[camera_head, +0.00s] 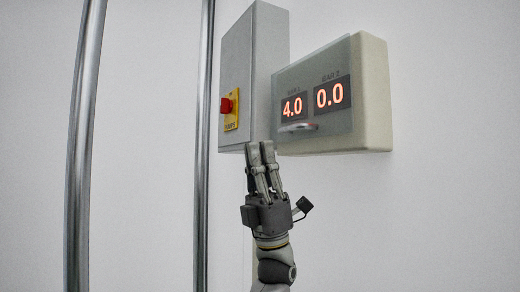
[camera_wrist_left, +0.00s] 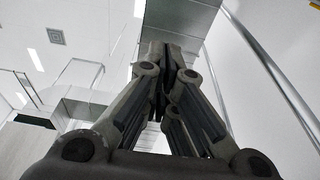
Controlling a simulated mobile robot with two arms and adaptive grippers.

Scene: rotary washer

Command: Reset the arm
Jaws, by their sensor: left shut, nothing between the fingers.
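My left gripper (camera_head: 261,152) points upward in the head view, in front of the lower edge of the grey box (camera_head: 262,50). Its fingers are together and hold nothing. In the left wrist view the fingers (camera_wrist_left: 165,60) also meet, with the underside of a grey box (camera_wrist_left: 180,22) beyond them. The grey box carries a red rotary switch (camera_head: 227,105) on a yellow plate. The switch is up and left of the gripper, apart from it. My right gripper is in neither view.
A cream display box (camera_head: 372,100) reads 4.0 and 0.0, with a small handle (camera_head: 298,127) below the digits. Two vertical metal rails (camera_head: 84,140) stand at the left. The white wall right of the gripper is clear.

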